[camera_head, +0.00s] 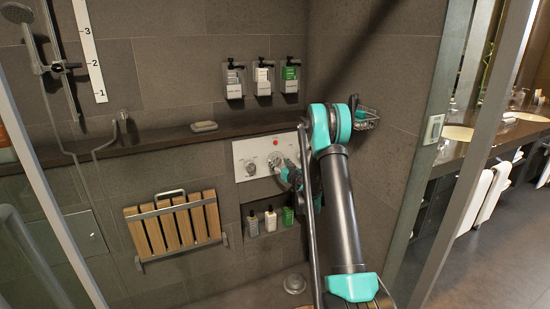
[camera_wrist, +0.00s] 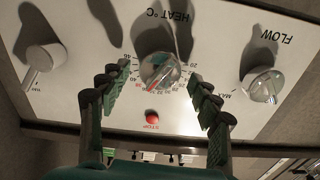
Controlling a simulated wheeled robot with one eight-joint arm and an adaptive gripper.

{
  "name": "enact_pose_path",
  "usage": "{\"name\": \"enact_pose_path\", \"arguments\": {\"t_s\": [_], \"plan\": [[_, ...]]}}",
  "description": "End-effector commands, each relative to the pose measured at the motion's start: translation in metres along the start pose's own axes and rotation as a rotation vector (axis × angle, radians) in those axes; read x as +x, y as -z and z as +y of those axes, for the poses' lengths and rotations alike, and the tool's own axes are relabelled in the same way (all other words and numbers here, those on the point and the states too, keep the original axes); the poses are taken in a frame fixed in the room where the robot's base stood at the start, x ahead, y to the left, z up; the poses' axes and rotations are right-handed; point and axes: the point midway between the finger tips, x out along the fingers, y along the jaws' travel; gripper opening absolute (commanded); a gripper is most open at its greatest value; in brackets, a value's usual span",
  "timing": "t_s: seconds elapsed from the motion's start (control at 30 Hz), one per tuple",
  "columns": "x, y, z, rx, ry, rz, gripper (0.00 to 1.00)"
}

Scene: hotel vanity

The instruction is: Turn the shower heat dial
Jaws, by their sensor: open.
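The heat dial (camera_wrist: 160,71) is a round, shiny knob on a white control panel (camera_wrist: 200,20), with a ring of numbers and "HEAT °C" beside it. The wrist view shows the panel upside down. A red line on the dial points toward the lower left there. My gripper (camera_wrist: 158,76) is open, with one green-padded finger on each side of the dial; I cannot tell whether they touch it. In the head view, my gripper (camera_head: 287,172) is at the panel (camera_head: 243,150), and the arm partly hides the panel's right side.
The flow knob (camera_wrist: 262,85) and another knob (camera_wrist: 42,60) flank the dial. A red stop button (camera_wrist: 152,115) lies close to it. A niche with bottles (camera_head: 270,219) is below the panel, a ledge (camera_head: 150,140) above, and a folded wooden seat (camera_head: 175,225) to the left.

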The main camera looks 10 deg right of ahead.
Motion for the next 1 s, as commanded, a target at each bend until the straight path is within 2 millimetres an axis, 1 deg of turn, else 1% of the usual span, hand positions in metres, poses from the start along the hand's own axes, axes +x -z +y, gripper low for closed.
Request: {"name": "enact_pose_path", "arguments": {"t_s": [0.37,0.77,0.87,1.0], "plan": [[0.0020,-0.0009,0.0003,0.001,-0.001,-0.001,0.63],[0.0020,-0.0009,-0.0001,0.001,0.000,-0.001,0.14],[0.0019,-0.0009,-0.0002,0.010,0.000,-0.001,0.13],[0.0018,-0.0010,-0.0002,0.081,0.000,-0.001,0.13]]}}
